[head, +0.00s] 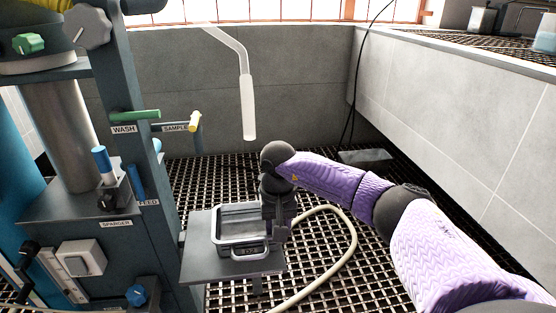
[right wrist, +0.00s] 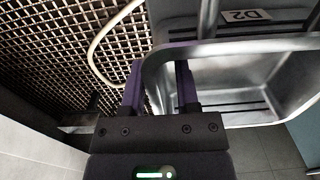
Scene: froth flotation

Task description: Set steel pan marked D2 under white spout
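The steel pan (head: 238,220) sits on a small grey shelf (head: 200,262), its label end toward me. In the right wrist view the empty pan (right wrist: 235,85) carries a D2 tag (right wrist: 246,16). My right gripper (head: 277,222) points down at the pan's right side. In the right wrist view my right gripper (right wrist: 160,88) has its fingers apart, one inside the pan and one outside, with the rim between them. The white spout (head: 248,108) hangs at the end of a bent pipe, above and behind the pan. My left gripper is out of view.
The flotation machine (head: 160,220) stands left of the shelf, with SAMPLE (head: 185,125) and WASH (head: 130,116) handles jutting right. A pale hose (head: 350,235) curves across the grating. Tiled walls (head: 450,120) bound the back and right.

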